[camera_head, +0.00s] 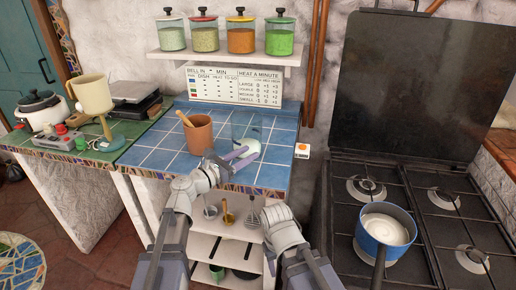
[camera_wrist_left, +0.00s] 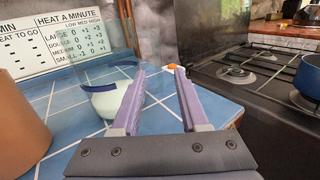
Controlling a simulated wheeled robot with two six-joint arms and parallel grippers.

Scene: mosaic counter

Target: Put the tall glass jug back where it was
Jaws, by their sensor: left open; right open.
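The tall glass jug (camera_head: 246,124) stands upright on the blue-tiled counter (camera_head: 170,163), clear-walled with something white in its bottom. In the left wrist view the jug (camera_wrist_left: 104,98) shows ahead and left of the fingers. My left gripper (camera_head: 250,154) is open, its purple fingers low at the jug's near side. In the left wrist view the gap between its fingers (camera_wrist_left: 160,88) holds nothing, and the jug is not between them. My right gripper (camera_head: 277,214) is open, lower in front of the counter; its fingers are hard to make out.
A terracotta pot (camera_head: 198,134) with a wooden spoon stands left of the jug. A stove (camera_head: 425,215) with a blue milk pan (camera_head: 384,228) is at right. Several lidded jars (camera_head: 240,38) stand on the shelf above. Tiles left of the pot are clear.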

